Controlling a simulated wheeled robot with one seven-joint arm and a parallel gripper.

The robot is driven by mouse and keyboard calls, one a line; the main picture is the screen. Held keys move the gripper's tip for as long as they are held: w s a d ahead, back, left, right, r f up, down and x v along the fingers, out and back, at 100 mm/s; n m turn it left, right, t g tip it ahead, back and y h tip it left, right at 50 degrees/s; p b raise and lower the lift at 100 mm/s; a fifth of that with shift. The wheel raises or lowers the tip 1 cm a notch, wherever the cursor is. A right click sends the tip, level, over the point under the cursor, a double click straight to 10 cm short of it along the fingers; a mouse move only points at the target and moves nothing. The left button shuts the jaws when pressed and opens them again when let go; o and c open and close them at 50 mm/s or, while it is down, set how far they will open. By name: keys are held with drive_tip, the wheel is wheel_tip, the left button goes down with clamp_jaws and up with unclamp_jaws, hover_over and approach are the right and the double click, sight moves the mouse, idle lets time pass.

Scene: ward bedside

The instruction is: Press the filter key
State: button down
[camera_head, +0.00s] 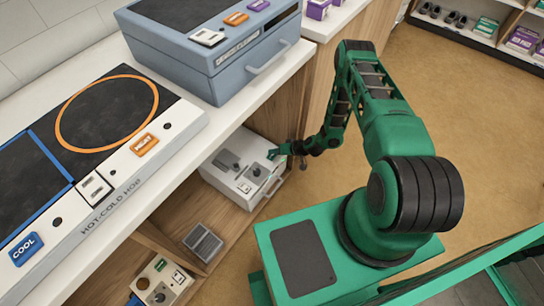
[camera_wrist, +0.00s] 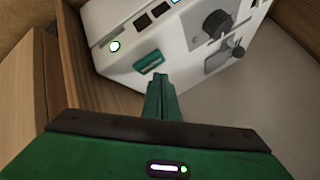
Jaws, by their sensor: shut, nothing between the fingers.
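A white machine (camera_head: 222,176) with dark controls sits on the low shelf under the counter. In the wrist view, the white machine (camera_wrist: 130,30) fills the top, with a green key (camera_wrist: 149,62) on its near edge. No label on the green key can be read, so I cannot tell if it is the filter key. My gripper (camera_wrist: 160,76) is shut and empty. Its tips are close to the green key, just below and right of it in the picture; I cannot tell if they touch. In the head view my gripper (camera_head: 277,151) is at the machine's right edge.
Wooden shelf walls stand close around the machine. A smaller panel (camera_head: 150,272) with a green key and a grey box (camera_head: 203,242) are on the shelf nearby. Above, the counter bears a hot-cold hob (camera_head: 112,182) and a blue-grey box (camera_head: 215,75). Open floor (camera_head: 465,130) lies right.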

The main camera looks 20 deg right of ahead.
sight(274, 157)
drive_tip(key=shift+r, duration=2.5)
